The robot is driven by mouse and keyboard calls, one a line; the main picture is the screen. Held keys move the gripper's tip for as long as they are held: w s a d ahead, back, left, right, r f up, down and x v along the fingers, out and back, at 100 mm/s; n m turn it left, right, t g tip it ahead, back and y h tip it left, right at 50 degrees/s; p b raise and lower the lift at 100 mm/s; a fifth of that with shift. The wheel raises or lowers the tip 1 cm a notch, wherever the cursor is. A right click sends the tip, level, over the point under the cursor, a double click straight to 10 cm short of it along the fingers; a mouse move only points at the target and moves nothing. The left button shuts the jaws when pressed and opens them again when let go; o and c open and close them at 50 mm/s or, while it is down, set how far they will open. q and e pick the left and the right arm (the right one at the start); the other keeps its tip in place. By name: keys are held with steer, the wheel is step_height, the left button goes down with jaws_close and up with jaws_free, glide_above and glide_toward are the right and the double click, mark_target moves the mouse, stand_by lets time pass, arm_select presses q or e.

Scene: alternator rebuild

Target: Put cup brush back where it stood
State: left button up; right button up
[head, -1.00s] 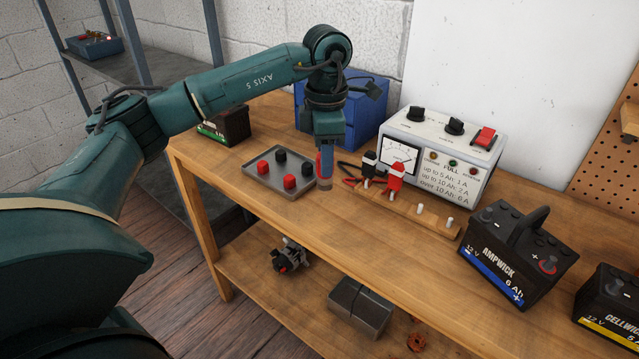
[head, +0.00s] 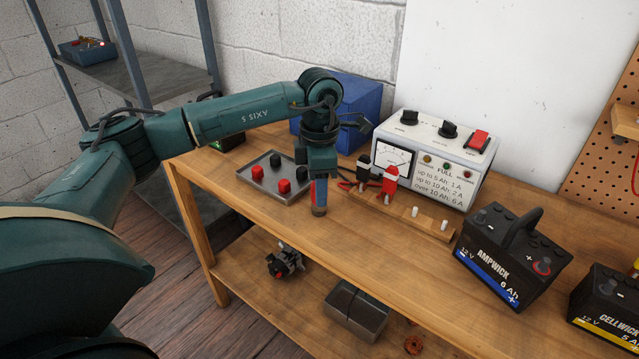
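My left gripper (head: 319,192) points down over the wooden workbench (head: 345,243), just right of the grey tray. It appears shut on a small piece with a brownish-grey round lower end, which looks like the cup brush (head: 320,211). The fingers hide most of the brush. I cannot tell whether its lower end touches the bench top. My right gripper is not in view.
The tray (head: 268,191) holds red and black caps. A charger (head: 433,165) with clamps on a pegged wooden strip (head: 431,224) stands to the right. A blue box (head: 362,105) is behind. An Ampwick battery (head: 510,255) stands right. The front bench middle is clear.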

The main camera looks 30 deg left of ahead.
arm_select(q)
steer(key=shift+o, duration=1)
steer(key=shift+r, duration=0.65)
step_height(320, 180, up, 11)
steer(key=shift+s, duration=0.1)
